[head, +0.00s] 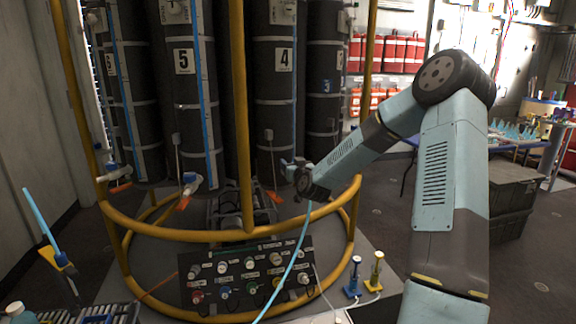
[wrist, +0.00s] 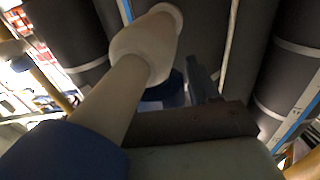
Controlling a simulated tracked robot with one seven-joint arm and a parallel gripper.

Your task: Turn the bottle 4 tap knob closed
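The bottle marked 4 (head: 282,95) stands upright behind the yellow rail frame. My gripper (head: 292,172) is in front of its lower part, and the bottle 4 tap is mostly hidden there in the head view. In the wrist view a white tap body (wrist: 145,55) runs diagonally close to the camera, with a large dark blue part (wrist: 65,152) at its near end. A smaller dark blue part (wrist: 170,92) shows beside one dark finger of my gripper (wrist: 198,82). I cannot tell whether the finger touches it, nor how far the fingers are apart.
A yellow post (head: 240,110) and curved rail (head: 215,237) stand in front of the bottles. Bottle 5 (head: 183,100) is to the left, with a white tap (head: 190,182) below it. A control panel (head: 247,280) with several knobs sits low in front. A light blue hose (head: 292,265) hangs down past it.

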